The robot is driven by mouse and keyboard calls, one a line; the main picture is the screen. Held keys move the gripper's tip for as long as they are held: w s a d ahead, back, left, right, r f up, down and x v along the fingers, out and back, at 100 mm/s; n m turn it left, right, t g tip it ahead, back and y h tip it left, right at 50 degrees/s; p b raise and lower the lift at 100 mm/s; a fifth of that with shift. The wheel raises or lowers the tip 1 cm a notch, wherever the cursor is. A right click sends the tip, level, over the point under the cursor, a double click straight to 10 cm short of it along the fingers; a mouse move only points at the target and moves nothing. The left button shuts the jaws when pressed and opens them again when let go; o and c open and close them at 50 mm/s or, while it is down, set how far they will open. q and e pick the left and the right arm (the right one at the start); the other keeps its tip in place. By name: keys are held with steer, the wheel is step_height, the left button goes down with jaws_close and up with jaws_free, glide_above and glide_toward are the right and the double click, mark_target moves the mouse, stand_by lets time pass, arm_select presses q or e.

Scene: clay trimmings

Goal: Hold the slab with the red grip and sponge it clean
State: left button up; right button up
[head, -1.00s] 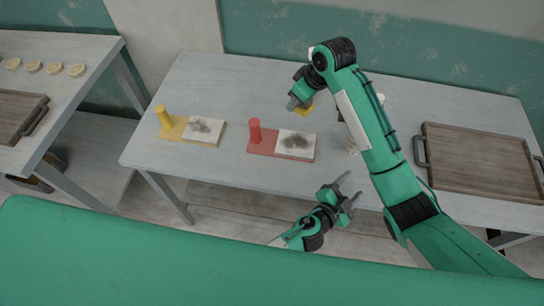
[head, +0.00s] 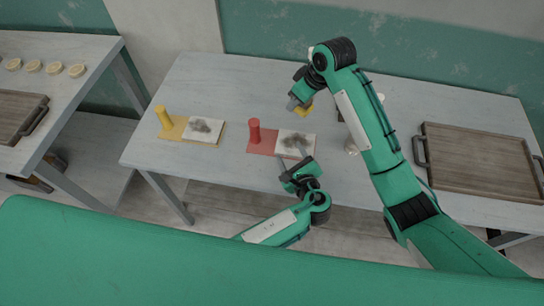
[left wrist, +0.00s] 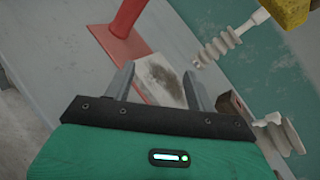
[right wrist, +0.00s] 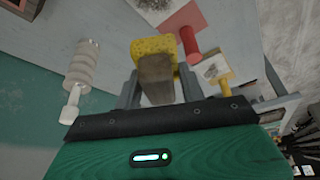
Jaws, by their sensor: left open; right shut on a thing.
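The red grip (head: 254,131) stands upright on a red base (head: 261,146) that carries a white slab (head: 306,136) with a dark smear. They also show in the left wrist view as the red grip (left wrist: 128,16) and slab (left wrist: 158,75). My left gripper (head: 292,158) is open and empty at the slab's front edge; its fingers partly cover the slab. My right gripper (right wrist: 158,92) is shut on the brown handle block of the yellow sponge (right wrist: 153,47). In the head view the sponge (head: 304,107) is behind the red-grip slab, apart from it.
A yellow grip (head: 163,118) with another smeared slab (head: 204,130) is left of the red one. A wooden tray (head: 480,162) lies at the right. White ribbed objects (left wrist: 222,45) stand near the sponge. The table's left back is clear.

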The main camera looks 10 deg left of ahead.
mark_target(257, 134)
arm_select(q)
steer(key=a+m+y, duration=0.2)
steer(key=a, duration=0.1)
steer(key=a+f+m+y, duration=0.1)
steer(key=a, duration=0.1)
steer(key=shift+s+f, duration=0.1)
steer(key=shift+s, duration=0.15)
steer(key=shift+a+m+y, duration=0.4)
steer(key=shift+a+y, duration=0.05)
steer(key=shift+y, duration=0.05)
steer(key=x, duration=1.1)
steer(key=shift+w+a, duration=0.1)
steer(key=shift+w, duration=0.25)
jaws_close()
